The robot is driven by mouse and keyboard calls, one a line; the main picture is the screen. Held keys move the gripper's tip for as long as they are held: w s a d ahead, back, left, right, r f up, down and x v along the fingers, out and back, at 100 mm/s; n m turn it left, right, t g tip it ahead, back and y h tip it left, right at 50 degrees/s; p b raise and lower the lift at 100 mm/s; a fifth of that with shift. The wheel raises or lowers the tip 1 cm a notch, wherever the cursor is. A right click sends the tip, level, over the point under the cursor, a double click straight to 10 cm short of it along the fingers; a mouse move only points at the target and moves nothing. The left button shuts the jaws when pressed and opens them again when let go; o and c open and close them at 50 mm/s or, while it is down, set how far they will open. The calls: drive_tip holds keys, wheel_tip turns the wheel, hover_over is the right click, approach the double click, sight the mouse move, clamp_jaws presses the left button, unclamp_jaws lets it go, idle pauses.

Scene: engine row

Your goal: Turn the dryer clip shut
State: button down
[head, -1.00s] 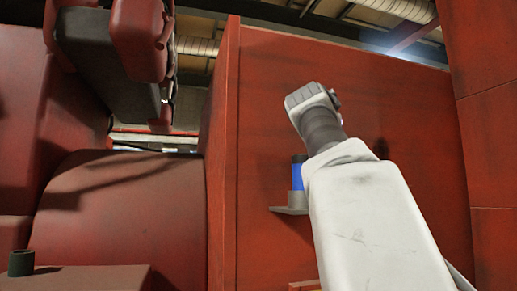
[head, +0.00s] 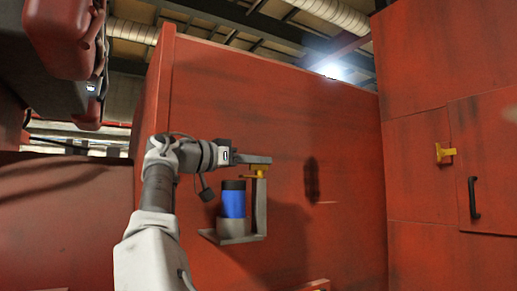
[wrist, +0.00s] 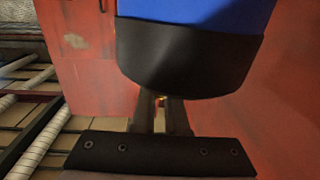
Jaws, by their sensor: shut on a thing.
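The dryer (head: 233,200) is a blue cylinder with a black top, standing upright on a grey wall bracket (head: 260,213). In the wrist view its blue body and black end (wrist: 190,55) fill the upper middle. The dryer clip (head: 259,172) is a small yellow-orange piece at the top of the bracket's upright. My gripper (head: 262,160) reaches in from the left, level with the clip and above the dryer. In the wrist view my gripper (wrist: 161,105) is shut on the clip, which shows only as a yellow-orange bit (wrist: 160,98) between the dark fingers.
A red panel (head: 330,150) stands behind the bracket. On the red wall to the right are a yellow latch (head: 445,153) and a black handle (head: 473,197). A dark red body with hanging parts (head: 65,40) fills the upper left. The space right of the bracket is clear.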

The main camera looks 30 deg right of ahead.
drive_tip(key=shift+r+m+g+p, duration=0.1)
drive_tip(key=shift+m+g+p, duration=0.4)
drive_tip(key=shift+g, duration=0.3)
drive_tip(key=c, duration=0.9)
unclamp_jaws()
drive_tip(key=shift+c, duration=0.2)
drive_tip(key=w+a+p, duration=0.1)
drive_tip(key=a+p, duration=0.2)
drive_tip(key=a, duration=1.4)
drive_tip(key=shift+w+a, duration=0.15)
drive_tip(key=shift+a, duration=0.05)
